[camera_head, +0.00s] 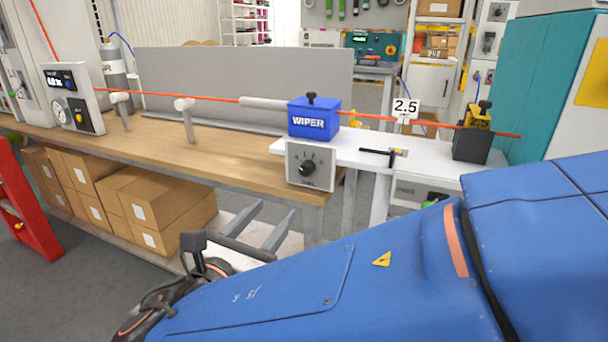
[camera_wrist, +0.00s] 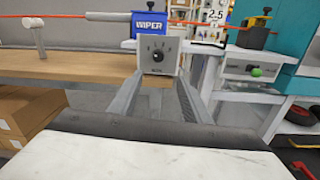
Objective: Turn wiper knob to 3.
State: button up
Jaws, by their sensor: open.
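The wiper knob (camera_head: 307,168) is a small black dial on a pale grey square panel (camera_head: 325,157), under the blue WIPER box (camera_head: 314,122). Marks surround the knob, but their numbers and its exact setting are too small to read. In the wrist view the knob (camera_wrist: 158,56) sits just above centre, between the fingers in the picture. My gripper (camera_head: 271,214) is open and empty, below and in front of the panel, apart from the knob. Its two grey fingers (camera_wrist: 160,80) point forward toward the panel in the wrist view.
A wooden bench (camera_head: 190,158) runs left, with cardboard boxes (camera_head: 160,215) under it. An orange cable (camera_head: 215,98) passes through the WIPER box. A white sign (camera_head: 405,108) reads 2.5. A black-handled tool (camera_head: 380,152) lies on the white ledge right of the box.

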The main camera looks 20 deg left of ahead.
aim_at(305, 170)
jog(key=w, duration=1.7)
jog(key=shift+d, duration=0.25)
jog(key=c, duration=1)
